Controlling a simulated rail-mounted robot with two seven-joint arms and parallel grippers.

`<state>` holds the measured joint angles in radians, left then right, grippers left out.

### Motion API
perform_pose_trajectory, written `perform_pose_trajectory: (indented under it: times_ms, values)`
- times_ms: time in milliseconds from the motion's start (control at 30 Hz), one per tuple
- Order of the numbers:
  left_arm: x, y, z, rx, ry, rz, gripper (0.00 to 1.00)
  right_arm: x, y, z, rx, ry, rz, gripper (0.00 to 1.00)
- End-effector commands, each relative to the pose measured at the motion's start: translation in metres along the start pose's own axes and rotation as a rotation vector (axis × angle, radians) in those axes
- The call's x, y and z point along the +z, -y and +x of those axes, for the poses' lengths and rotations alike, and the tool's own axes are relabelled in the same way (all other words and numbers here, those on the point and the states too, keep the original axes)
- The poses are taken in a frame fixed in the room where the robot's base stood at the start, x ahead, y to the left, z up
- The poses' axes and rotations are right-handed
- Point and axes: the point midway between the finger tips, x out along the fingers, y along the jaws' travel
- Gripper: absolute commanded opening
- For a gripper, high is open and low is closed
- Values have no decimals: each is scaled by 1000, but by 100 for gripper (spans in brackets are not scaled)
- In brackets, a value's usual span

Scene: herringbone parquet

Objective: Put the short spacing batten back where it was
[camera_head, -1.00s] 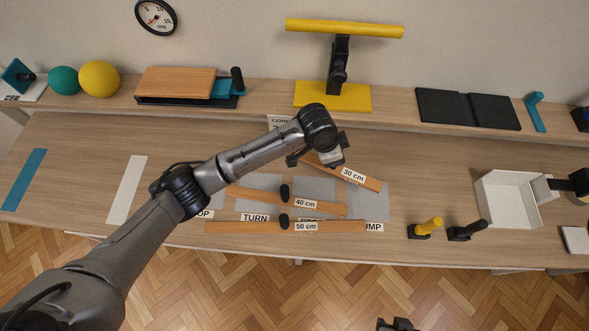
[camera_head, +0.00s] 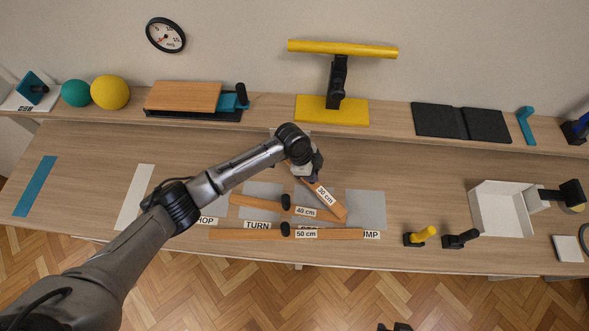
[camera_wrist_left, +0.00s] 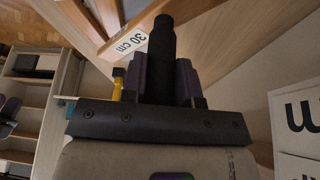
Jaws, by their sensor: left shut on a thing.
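The short batten (camera_head: 327,199), an orange-brown strip labelled "30 cm", is the shortest of three. My left gripper (camera_head: 306,168) is shut on its black knob, which shows between the fingers in the left wrist view (camera_wrist_left: 160,50). The batten slants down to the right from the gripper. Its far end is over the grey patches, close to the "40 cm" batten (camera_head: 255,203); I cannot tell whether they touch. The "50 cm" batten (camera_head: 255,234) lies in front. A dark tip of my right gripper (camera_head: 395,327) shows at the bottom edge; its jaws are unclear.
Grey patches (camera_head: 366,205) with word labels lie under the battens. Yellow (camera_head: 420,237) and black (camera_head: 461,240) handled items and a white open box (camera_head: 500,212) stand to the right. A raised shelf (camera_head: 390,118) runs behind.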

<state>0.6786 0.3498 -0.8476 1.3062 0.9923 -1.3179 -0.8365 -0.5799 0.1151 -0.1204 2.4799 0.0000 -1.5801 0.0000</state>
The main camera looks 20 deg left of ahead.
Motion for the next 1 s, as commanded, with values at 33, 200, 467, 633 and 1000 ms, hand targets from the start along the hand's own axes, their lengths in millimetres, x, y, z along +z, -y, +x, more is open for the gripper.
perform_pose_trajectory:
  times_ms: [33,200,467,633,1000]
  values:
    - [10,2,-5,-2,1,-1,0,0,0,-2,0,0,0,43]
    - [31,4,-14,-1,-1,0,0,-1,0,-3,0,0,0,43]
    - [41,6,-18,-1,-1,0,0,-1,0,-3,1,1,-1,43]
    - [56,8,-24,-2,0,-1,0,-1,-2,-4,5,1,-5,43]
    - [66,7,10,-2,-1,1,0,0,-3,-2,7,2,-8,43]
